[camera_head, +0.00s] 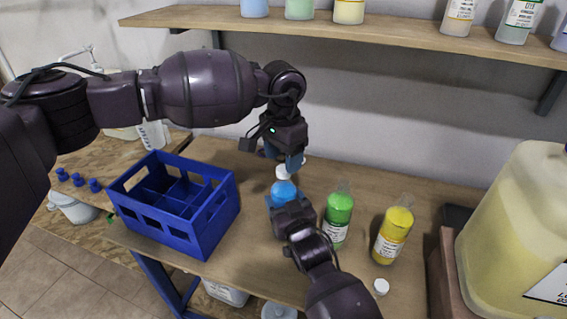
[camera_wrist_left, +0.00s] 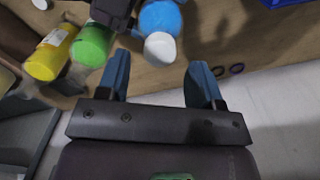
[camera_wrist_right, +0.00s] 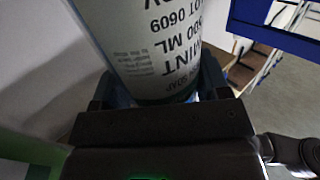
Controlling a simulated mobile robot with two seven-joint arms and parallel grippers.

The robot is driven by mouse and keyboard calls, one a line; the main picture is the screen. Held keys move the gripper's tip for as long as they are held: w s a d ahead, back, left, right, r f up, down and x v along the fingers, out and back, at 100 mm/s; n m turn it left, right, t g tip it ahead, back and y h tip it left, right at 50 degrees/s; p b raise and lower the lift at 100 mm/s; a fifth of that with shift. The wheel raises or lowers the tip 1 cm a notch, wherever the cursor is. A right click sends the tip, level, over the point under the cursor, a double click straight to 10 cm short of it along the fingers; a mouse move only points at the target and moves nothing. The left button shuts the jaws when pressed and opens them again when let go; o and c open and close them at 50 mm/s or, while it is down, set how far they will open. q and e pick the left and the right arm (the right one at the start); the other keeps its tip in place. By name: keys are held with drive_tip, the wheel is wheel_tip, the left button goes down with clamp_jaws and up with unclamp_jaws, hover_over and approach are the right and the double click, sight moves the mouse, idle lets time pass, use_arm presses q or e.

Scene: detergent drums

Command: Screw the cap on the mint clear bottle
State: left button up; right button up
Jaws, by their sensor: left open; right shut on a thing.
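The mint bottle (camera_head: 284,189), blue in the head view, stands on the table in my right gripper (camera_head: 291,208). Its label with the word MINT (camera_wrist_right: 165,55) fills the right wrist view, between that gripper's fingers. A white cap (camera_head: 283,172) sits at the bottle's top; it also shows in the left wrist view (camera_wrist_left: 160,48). I cannot tell how tightly it is seated. My left gripper (camera_head: 283,155) is open and empty, just above and behind the cap. In the left wrist view its two blue fingertips point toward the cap, apart from it.
A green bottle (camera_head: 338,218) and a yellow bottle (camera_head: 391,240) stand to the right, with a loose white cap (camera_head: 381,287) nearby. A blue divided crate (camera_head: 205,233) is at the left. A large yellowish drum (camera_head: 510,225) bounds the right. A shelf (camera_head: 380,33) with bottles runs above.

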use_arm(q)
drive_tip(key=shift+r, duration=0.95)
